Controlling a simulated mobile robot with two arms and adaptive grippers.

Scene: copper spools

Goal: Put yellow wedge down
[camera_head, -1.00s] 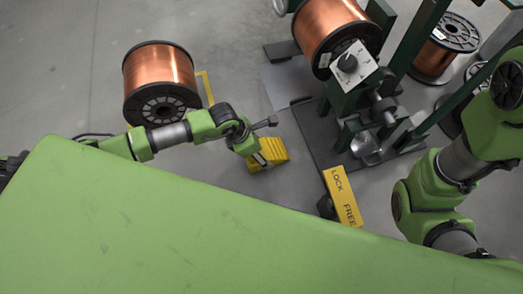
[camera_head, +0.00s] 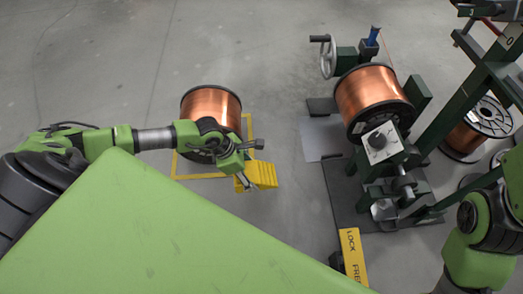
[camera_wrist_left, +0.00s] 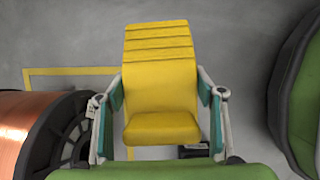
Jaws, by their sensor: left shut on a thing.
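The yellow wedge (camera_head: 264,173) is in the grip of my left gripper (camera_head: 243,180), near the right edge of the yellow floor outline. In the left wrist view the wedge (camera_wrist_left: 160,85) is upright in the picture, with its ridged slope toward the top. The teal-padded fingers of the left gripper (camera_wrist_left: 160,112) are pressed against its two sides. I cannot tell how high the wedge is above the floor. My right arm shows at the right edge, but its gripper is out of view.
A copper spool (camera_head: 212,102) stands within the yellow floor outline (camera_head: 174,166), just behind my left wrist. A green stand holding another copper spool (camera_head: 370,92) is to the right, with a yellow LOCK/FREE bar (camera_head: 352,258) in front.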

